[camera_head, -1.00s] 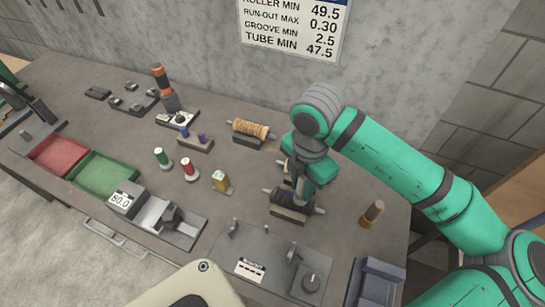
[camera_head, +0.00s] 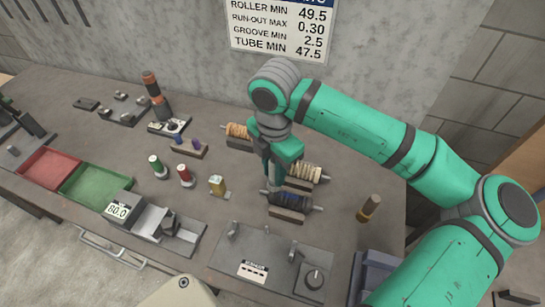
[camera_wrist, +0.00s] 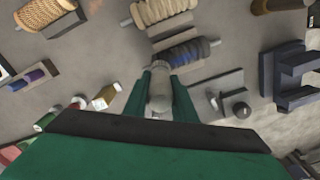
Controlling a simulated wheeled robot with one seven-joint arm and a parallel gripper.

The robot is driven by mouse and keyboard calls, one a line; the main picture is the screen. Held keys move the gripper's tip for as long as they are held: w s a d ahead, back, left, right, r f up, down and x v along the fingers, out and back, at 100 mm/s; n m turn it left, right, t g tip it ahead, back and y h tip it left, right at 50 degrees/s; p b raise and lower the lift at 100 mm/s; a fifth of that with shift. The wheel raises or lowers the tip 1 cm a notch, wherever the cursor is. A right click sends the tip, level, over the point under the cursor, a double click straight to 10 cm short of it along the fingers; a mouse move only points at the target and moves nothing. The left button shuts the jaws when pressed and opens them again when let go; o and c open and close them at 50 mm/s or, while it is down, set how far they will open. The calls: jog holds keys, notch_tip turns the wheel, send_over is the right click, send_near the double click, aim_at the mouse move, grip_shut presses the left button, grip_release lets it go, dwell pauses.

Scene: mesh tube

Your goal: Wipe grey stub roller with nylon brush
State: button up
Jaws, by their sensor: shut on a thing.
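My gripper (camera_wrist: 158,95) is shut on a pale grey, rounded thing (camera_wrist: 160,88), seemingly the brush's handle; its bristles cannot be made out. In the head view my gripper (camera_head: 268,178) points down at the left end of a dark grey-blue roller (camera_head: 290,201), which lies on a small stand.
A cream roller (camera_head: 305,171) lies just behind the dark one, and a tan roller (camera_head: 237,131) farther back left. A brown-topped cylinder (camera_head: 369,208) stands to the right. A grey plate (camera_head: 270,258) lies in front.

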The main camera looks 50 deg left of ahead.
aim_at(273, 160)
jog(key=shift+r, duration=2.65)
jog(key=shift+s, duration=0.1)
